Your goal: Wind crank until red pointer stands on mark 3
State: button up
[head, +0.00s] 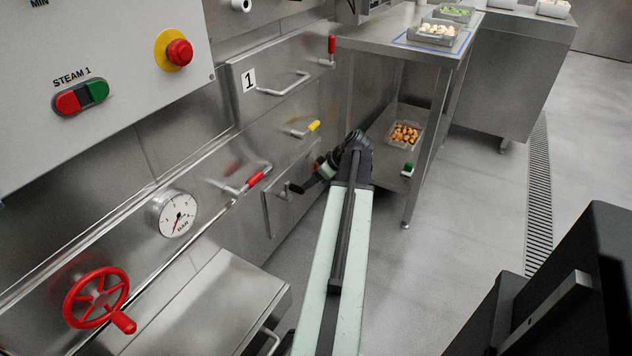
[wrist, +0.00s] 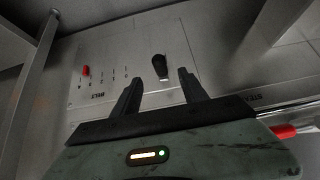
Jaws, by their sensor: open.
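In the wrist view a pale panel (wrist: 110,50) carries a row of marks with small, upside-down characters that I cannot read surely. The red pointer (wrist: 86,71) stands at the left end of that row. The black crank handle (wrist: 161,67) sticks out from the panel to the right of the marks. My gripper (wrist: 160,82) is open, its two fingers either side of the handle in the picture; I cannot tell whether they touch it. In the head view my gripper (head: 303,186) is low beside the machine front, and my arm hides part of the panel there.
A red handwheel (head: 97,297), a pressure gauge (head: 177,214) and a red-tipped lever (head: 254,179) are on the machine front. A yellow-tipped lever (head: 312,127) is above my gripper. A steel table (head: 385,55) stands beyond it. Open floor lies right of my arm.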

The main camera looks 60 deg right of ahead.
aim_at(301, 189)
jog(key=b+x, duration=0.6)
jog(key=x, duration=0.2)
jog(key=shift+f, duration=0.4)
jog(key=shift+w+f+b, duration=0.45)
grip_shut()
jog(key=d+f+b, duration=0.5)
jog(key=f+b, duration=0.4)
jog(key=shift+o, duration=0.4)
grip_release()
jog(key=shift+d, duration=0.1)
